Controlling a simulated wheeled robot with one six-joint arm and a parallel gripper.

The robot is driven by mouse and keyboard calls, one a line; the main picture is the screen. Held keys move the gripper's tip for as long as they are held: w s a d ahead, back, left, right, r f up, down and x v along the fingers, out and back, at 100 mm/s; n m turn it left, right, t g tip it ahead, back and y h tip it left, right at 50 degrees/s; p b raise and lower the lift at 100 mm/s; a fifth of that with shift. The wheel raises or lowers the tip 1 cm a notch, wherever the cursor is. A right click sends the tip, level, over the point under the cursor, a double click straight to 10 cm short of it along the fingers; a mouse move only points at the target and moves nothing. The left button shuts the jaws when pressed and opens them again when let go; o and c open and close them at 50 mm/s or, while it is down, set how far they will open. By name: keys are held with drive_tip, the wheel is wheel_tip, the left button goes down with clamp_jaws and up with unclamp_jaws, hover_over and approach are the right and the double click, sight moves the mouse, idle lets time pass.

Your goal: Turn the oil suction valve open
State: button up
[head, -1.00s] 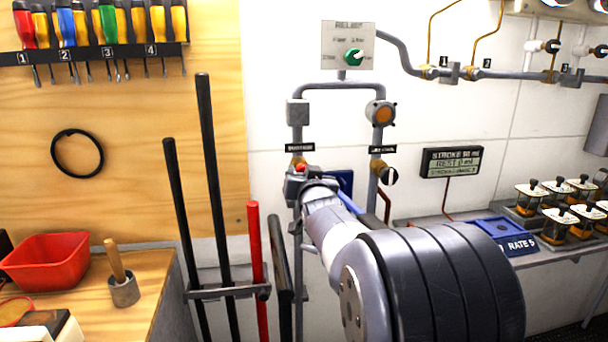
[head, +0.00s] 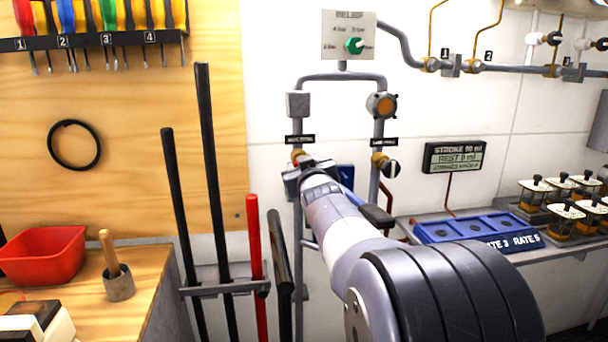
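Two valves sit on the grey pipe loop on the white wall, each under a small black label too blurred to read surely. The left valve (head: 297,154) shows only as a bit of brass and red above my gripper. The right valve (head: 383,163) has a brass body and a black-and-white round knob. My gripper (head: 303,176) is at the left valve, seen from behind along my arm. Its fingers and most of that valve are hidden, so I cannot tell whether it grips the handle.
A relief panel (head: 348,35) with a green knob is above. Upright bars, black and red (head: 256,265), stand left of my arm. A blue tray (head: 470,228) and several oil jars (head: 565,215) are on the right shelf. A red bin (head: 42,256) sits on the left bench.

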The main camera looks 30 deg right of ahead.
drive_tip(key=n+b, duration=0.2)
drive_tip(key=n, duration=0.4)
drive_tip(key=shift+f+b, duration=0.1)
drive_tip(key=shift+b, duration=0.2)
drive_tip(key=n+b, duration=0.1)
drive_tip(key=n, duration=0.5)
drive_tip(key=shift+a+n, duration=0.1)
drive_tip(key=shift+n, duration=0.2)
drive_tip(key=o, duration=1)
